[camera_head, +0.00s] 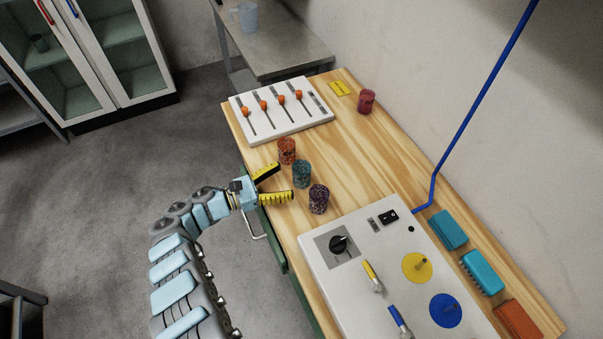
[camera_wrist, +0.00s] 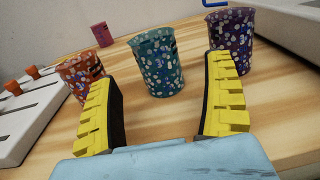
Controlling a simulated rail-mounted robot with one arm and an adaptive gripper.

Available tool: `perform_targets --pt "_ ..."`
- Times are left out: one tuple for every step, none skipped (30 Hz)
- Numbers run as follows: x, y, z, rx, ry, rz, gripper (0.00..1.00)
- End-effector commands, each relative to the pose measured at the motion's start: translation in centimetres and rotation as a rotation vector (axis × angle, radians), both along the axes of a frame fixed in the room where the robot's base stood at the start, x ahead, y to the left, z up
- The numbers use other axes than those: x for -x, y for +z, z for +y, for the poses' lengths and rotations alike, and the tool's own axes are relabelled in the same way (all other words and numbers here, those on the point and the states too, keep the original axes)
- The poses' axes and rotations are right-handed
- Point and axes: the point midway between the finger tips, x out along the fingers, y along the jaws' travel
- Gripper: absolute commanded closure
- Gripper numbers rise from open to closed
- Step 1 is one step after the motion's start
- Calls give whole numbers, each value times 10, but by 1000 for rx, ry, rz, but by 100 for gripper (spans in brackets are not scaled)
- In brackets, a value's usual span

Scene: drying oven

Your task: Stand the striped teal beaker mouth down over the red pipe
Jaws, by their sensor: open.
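A teal beaker (camera_head: 302,173) stands on the wooden bench in the middle of a short row; in the wrist view (camera_wrist: 157,62) its surface looks speckled with pale spots rather than striped, and its open mouth faces up. My gripper (camera_head: 284,184) is open and empty at the bench's left edge. Its yellow fingers point at the teal beaker, which shows between and beyond the fingertips in the wrist view, apart from them. I cannot make out a red pipe in either view.
An orange-red speckled beaker (camera_head: 287,150) and a purple one (camera_head: 318,198) flank the teal beaker closely. A crimson cup (camera_head: 366,101) stands farther back. A slider panel (camera_head: 283,110) and a white control box (camera_head: 395,270) bound the row. A blue pipe (camera_head: 475,103) runs along the wall.

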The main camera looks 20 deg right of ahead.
Motion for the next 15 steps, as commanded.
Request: perform_targets --pt "0 0 -4 1 0 0 16" --pt "0 0 -5 1 0 0 16" --pt "0 0 -6 1 1 0 16" --pt "0 0 -7 0 1 0 16" --pt "0 0 -7 0 2 0 16" --pt "-1 0 -8 0 2 0 16" --pt "-1 1 -9 0 2 0 16" --pt "-1 1 -11 0 3 -1 16" --pt "-1 2 -13 0 3 -1 16" --pt "-1 2 -16 0 3 -1 16" --pt "-2 3 -19 0 3 -1 16" --pt "-2 5 -24 1 3 -1 16" --pt "-2 5 -28 0 3 -1 16" --pt "-3 6 -31 0 3 -1 16" --pt "-3 8 -37 1 3 -2 16"
